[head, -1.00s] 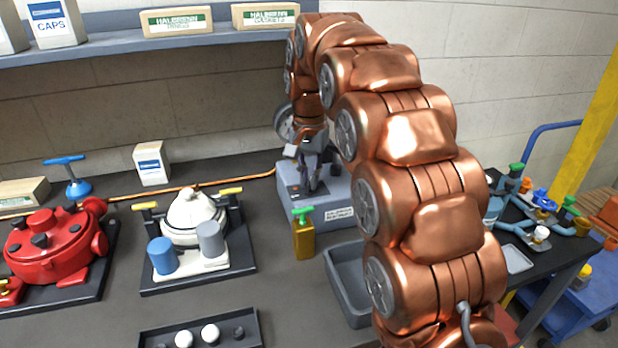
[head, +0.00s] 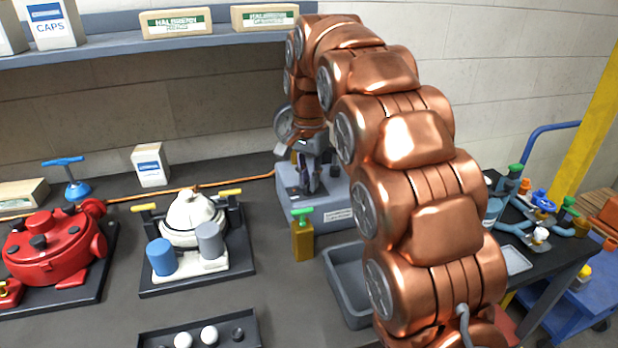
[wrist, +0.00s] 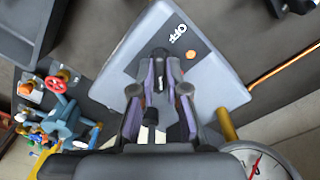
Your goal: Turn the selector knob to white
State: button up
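The grey selector box (head: 337,194) stands at the back of the bench, right of the centre. In the wrist view its sloped grey face (wrist: 213,70) carries an "OFF" label and an orange dot. My gripper (head: 308,188) points down onto this box. In the wrist view my gripper (wrist: 158,68) has its two purple-lined fingers on either side of a dark knob (wrist: 159,88) with a pale mark. I cannot tell whether the fingers press on it. The white position mark is not clearly visible, and the fingers cover part of the panel.
A yellow bottle with a green top (head: 302,235) stands just in front of the box, and a grey bin (head: 345,285) is nearer. A white-topped motor (head: 193,218) and a red one (head: 52,250) stand left. A round gauge (wrist: 262,165) shows in the wrist view.

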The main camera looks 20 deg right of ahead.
jog(key=o, duration=0.3)
jog(key=shift+o, duration=0.2)
